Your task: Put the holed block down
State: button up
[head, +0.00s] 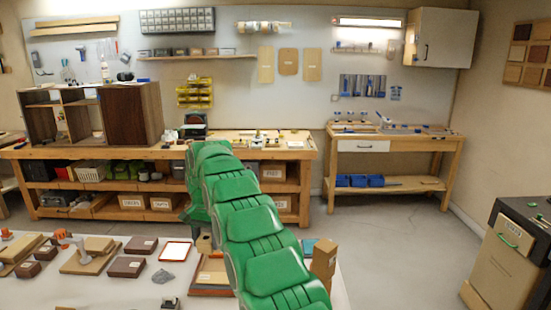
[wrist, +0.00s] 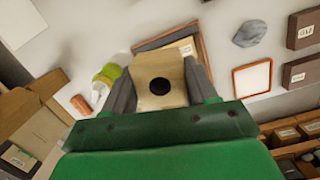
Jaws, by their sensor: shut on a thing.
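The holed block (wrist: 160,66) is a light tan block with a round dark hole in the face turned to the wrist camera. My gripper (wrist: 161,84) is shut on it, with a grey finger on each side. In the head view a small tan block (head: 205,243), seemingly the held one, shows below my gripper (head: 199,234), partly hidden by my green arm. It is over or near the white table (head: 110,293); I cannot tell whether it touches anything below.
A stack of boards (head: 211,274) lies close to the held block. A red-rimmed white tray (head: 175,251), a grey lump (head: 163,276) and dark boxes (head: 127,267) lie to the left. A tall tan block (head: 324,258) stands to the right. Some white tabletop between them is bare.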

jog(key=d+r, duration=0.3)
jog(key=d, duration=0.9)
jog(key=w+d+r, duration=0.1)
jog(key=d+r, duration=0.2)
jog(key=d, duration=0.9)
jog(key=w+d+r+m, duration=0.1)
jog(key=d+r, duration=0.2)
jog(key=d, duration=0.9)
jog(key=shift+d+r+y, duration=0.3)
jog(key=shift+d, duration=0.1)
jog(key=shift+a, duration=0.15)
jog(key=s+a+f+n+h, duration=0.1)
jog(key=s+a+f+n, duration=0.15)
jog(key=a+n, duration=0.25)
jog(key=s+a+f+n+h, duration=0.1)
jog(key=s+a+f+n, duration=0.15)
jog(key=a+n, duration=0.3)
jog(key=s+d+f+m+y, duration=0.1)
jog(key=s+d+f+m, duration=0.35)
jog(key=s+f, duration=0.55)
jog(key=s+d+f+m, duration=0.3)
jog(key=s+d+f, duration=0.35)
jog(key=s, duration=0.75)
jog(key=shift+a+f, duration=0.25)
jog(key=shift+f, duration=1.85)
jog(key=shift+a+f, duration=0.2)
jog(key=shift+f, duration=1.85)
jog(key=shift+f, duration=0.1)
